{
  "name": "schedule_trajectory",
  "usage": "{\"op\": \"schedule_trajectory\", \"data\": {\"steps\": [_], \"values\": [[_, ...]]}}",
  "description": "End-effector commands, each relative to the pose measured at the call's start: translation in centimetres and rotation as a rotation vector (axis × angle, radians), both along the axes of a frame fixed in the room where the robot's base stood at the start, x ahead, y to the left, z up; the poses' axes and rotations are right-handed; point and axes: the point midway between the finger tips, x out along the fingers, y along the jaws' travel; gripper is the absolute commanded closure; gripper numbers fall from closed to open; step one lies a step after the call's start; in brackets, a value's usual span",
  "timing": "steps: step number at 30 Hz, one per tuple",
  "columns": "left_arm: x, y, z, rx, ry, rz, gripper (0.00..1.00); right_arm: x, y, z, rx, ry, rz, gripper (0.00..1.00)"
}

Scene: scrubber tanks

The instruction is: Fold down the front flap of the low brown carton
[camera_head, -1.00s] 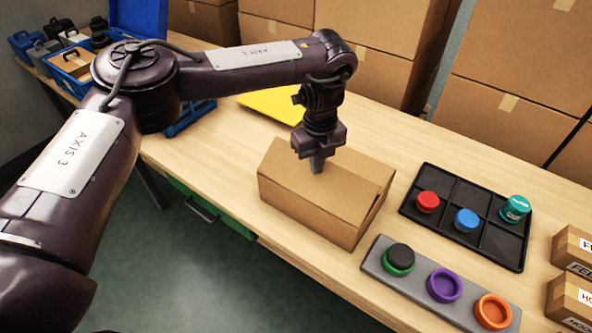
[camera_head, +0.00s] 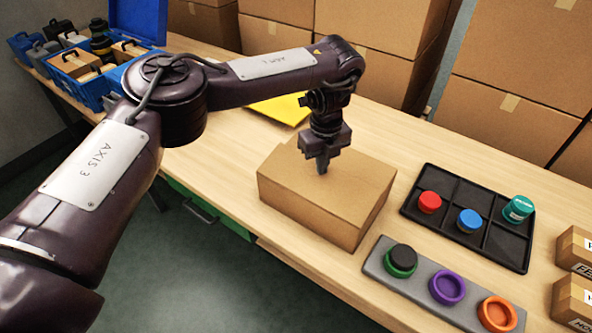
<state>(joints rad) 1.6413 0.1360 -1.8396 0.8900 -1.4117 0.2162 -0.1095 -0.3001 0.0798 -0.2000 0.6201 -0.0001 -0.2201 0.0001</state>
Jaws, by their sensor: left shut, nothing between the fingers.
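The low brown carton (camera_head: 300,205) sits on the wooden table in the middle of the view. Its top looks flat and closed, with no flap standing up that I can see. My left gripper (camera_head: 322,170) points down over the carton's top, near its middle. Its fingers are together and empty. The fingertips are at or just above the top; I cannot tell whether they touch. The gripper hides a small part of the top behind it. My right gripper is not in view.
Right of the carton is a black tray (camera_head: 487,244) with red, blue and teal lids. In front of it a grey rack (camera_head: 420,287) holds several round pieces. Small boxes (camera_head: 574,248) stand at the right edge. A yellow sheet (camera_head: 281,108) lies behind; stacked cartons line the back.

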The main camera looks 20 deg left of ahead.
Motion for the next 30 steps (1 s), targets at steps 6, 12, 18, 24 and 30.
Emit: {"op": "schedule_trajectory", "data": {"steps": [6,12,18,24,30], "values": [[0.0,0.0,0.0,-0.001,0.001,0.0,1.0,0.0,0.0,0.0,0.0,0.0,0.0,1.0],[0.0,0.0,-0.4,-0.001,0.001,0.0,1.0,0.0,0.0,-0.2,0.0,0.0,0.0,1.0],[-0.1,0.0,-1.0,-0.001,0.002,0.0,1.0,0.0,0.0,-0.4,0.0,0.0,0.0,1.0],[-0.1,0.0,-1.6,-0.001,0.002,-0.001,1.0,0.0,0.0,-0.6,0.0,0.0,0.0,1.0],[0.0,0.0,-1.6,-0.001,0.001,-0.001,1.0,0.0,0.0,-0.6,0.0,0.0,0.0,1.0]]}}
